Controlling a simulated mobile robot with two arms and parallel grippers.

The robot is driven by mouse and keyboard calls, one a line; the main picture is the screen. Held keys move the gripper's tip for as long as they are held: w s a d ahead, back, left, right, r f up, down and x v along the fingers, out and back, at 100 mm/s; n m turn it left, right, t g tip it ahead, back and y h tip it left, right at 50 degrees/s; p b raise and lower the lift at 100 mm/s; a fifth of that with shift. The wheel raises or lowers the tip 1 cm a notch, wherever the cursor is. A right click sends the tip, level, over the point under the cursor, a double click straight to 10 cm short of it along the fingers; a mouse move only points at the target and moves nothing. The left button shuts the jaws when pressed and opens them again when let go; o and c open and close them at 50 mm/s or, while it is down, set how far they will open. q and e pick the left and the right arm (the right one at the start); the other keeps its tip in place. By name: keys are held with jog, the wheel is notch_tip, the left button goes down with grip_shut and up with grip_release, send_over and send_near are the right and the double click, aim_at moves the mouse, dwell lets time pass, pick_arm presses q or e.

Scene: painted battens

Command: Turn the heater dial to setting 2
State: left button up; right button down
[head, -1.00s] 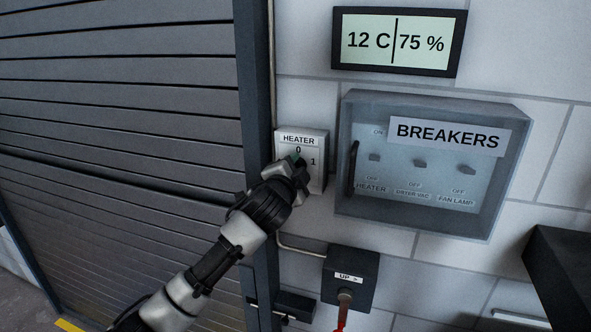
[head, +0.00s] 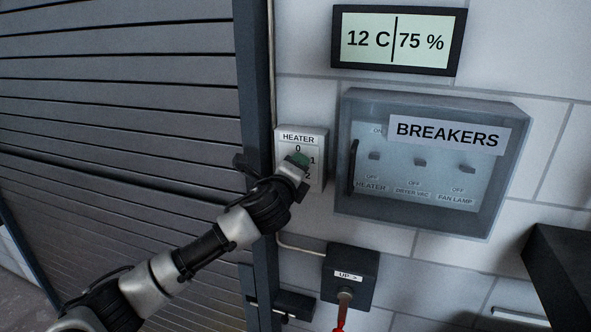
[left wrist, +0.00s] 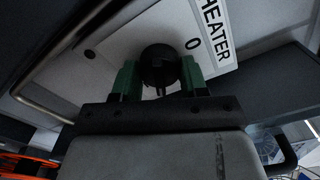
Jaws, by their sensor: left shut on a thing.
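The 0 shows beside the dial there. The dial's pointer cannot be made out. My right gripper is not in view.
A breaker box (head: 345,203) with a clear cover and several labels hangs right of the heater box. Above is a display (head: 396,41) reading 12 C and 75 %. Below is a dark box (head: 364,272) marked UP. A slatted shutter (head: 120,100) fills the left.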

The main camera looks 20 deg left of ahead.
pick_arm(q)
jog(key=m, duration=0.4)
jog(key=shift+f+m, duration=0.2)
jog(key=shift+m, duration=0.2)
dwell(0.4)
jog(key=o, duration=0.9)
jog(key=shift+r, duration=0.1)
jog(key=s+b, duration=0.4)
jog(key=s, duration=0.6)
jog(key=shift+s+a, duration=0.25)
jog(key=shift+s, duration=0.15)
